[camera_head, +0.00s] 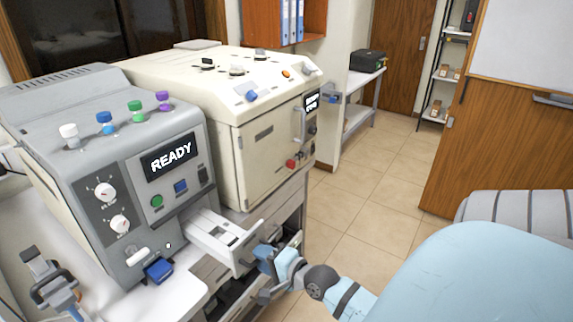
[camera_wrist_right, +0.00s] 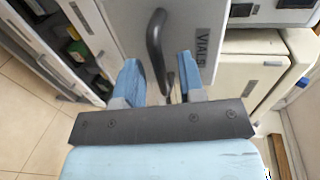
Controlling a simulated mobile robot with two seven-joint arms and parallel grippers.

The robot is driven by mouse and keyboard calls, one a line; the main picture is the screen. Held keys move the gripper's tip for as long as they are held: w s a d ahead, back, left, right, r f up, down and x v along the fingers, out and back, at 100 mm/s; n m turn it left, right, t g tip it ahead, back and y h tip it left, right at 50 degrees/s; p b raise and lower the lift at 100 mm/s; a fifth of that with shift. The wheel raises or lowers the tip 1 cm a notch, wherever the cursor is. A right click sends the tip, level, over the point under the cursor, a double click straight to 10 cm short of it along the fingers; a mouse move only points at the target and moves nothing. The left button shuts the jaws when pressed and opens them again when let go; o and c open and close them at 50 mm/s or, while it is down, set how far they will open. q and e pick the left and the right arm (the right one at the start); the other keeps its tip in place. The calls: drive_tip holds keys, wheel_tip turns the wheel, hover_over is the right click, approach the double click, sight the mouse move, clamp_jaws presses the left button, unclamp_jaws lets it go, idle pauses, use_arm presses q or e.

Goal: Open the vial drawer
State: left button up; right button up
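The vial drawer (camera_head: 207,229) is a white tray that sticks out from the lower front of the grey machine (camera_head: 52,150), with slots showing in its top. In the right wrist view its grey front (camera_wrist_right: 198,18) carries a "VIALS" label and a dark curved handle (camera_wrist_right: 156,42). My right gripper (camera_head: 262,262) is at the drawer's outer end. In the wrist view its blue fingers (camera_wrist_right: 161,82) stand apart, with the handle's lower end between them and gaps beside it. My left gripper (camera_head: 46,280) is at the lower left, away from the drawer; its finger opening is unclear.
A cream machine (camera_head: 255,160) with a handle and red knob stands beside the grey one. Colored caps line the grey machine's top, and its display reads READY. An open lower compartment (camera_wrist_right: 75,48) holds small items below the drawer. The tiled floor (camera_head: 350,200) is clear.

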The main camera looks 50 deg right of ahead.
drive_tip(key=b+v, duration=0.1)
drive_tip(key=v, duration=1.1)
drive_tip(key=shift+s, duration=0.25)
drive_tip(key=shift+r, duration=0.1)
